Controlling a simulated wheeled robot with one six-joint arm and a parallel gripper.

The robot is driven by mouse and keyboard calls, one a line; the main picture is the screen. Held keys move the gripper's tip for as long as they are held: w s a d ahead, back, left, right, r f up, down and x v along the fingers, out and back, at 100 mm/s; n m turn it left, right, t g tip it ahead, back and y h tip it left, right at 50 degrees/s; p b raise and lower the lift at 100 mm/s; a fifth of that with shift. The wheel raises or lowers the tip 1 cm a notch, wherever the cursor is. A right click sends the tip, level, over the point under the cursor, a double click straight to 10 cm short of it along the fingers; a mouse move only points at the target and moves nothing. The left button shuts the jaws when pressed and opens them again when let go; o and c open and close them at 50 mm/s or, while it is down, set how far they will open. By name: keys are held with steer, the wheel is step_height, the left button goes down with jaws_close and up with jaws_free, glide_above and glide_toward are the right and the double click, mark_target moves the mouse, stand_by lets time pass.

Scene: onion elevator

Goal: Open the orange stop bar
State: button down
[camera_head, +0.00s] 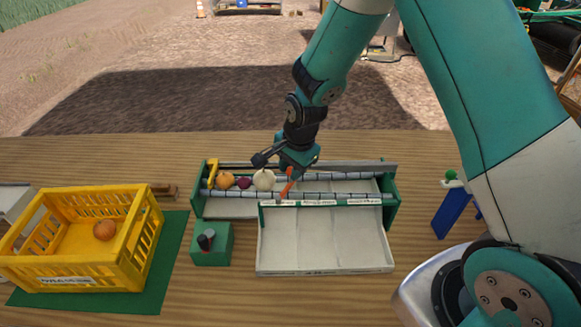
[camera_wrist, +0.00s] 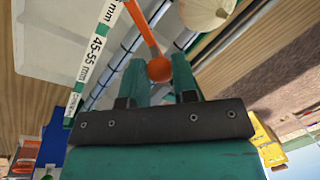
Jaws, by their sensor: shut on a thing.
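The orange stop bar (camera_head: 287,187) crosses the roller channel of the green sorter, slanted in the head view. My gripper (camera_head: 285,166) is over the channel at the bar. In the wrist view the bar's rod (camera_wrist: 140,25) runs up from a round orange knob, and my gripper (camera_wrist: 160,82) is shut on that knob. A white onion (camera_head: 264,180) lies just left of the bar, with a purple onion (camera_head: 244,183) and an orange-brown onion (camera_head: 225,180) further left in a row.
A yellow crate (camera_head: 130,250) with one onion (camera_head: 104,230) stands on a green mat at left. A green box with a dark lever (camera_head: 206,240) sits before the sorter. The white sectioned tray (camera_head: 325,265) in front is empty. A blue stand (camera_head: 450,210) is at right.

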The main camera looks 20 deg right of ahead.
steer(key=c, duration=0.9)
jaws_free()
steer(key=shift+r, duration=0.1)
steer(key=s+r, duration=0.1)
steer(key=r, duration=0.4)
steer(key=s+d+r+b, duration=0.1)
steer(key=r, duration=0.5)
steer(key=s+r+b, duration=0.1)
steer(key=r, duration=0.5)
steer(key=shift+d, duration=0.25)
